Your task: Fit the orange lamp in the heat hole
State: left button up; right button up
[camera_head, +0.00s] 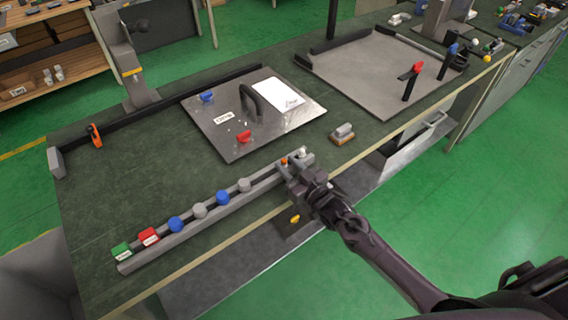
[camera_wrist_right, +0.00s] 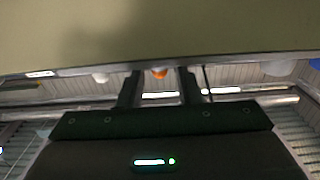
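The orange lamp (camera_head: 284,161) shows as a small orange tip at the far right end of the long grey rail (camera_head: 190,232). My right gripper (camera_head: 293,168) is at that end of the rail, right beside the lamp, and hides part of it. In the right wrist view, the two dark fingers (camera_wrist_right: 160,88) stand apart, with the orange lamp (camera_wrist_right: 159,73) showing in the gap beyond them; I see no contact. I cannot make out which opening is the heat hole. My left gripper is not in view.
Behind stands a metal plate (camera_head: 225,145) with a dark handle. A grey-topped wooden block (camera_head: 342,134) lies right of the gripper. The dark table's left part is mostly clear.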

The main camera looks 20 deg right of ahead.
grip_shut()
jog(key=shift+r, duration=0.1)
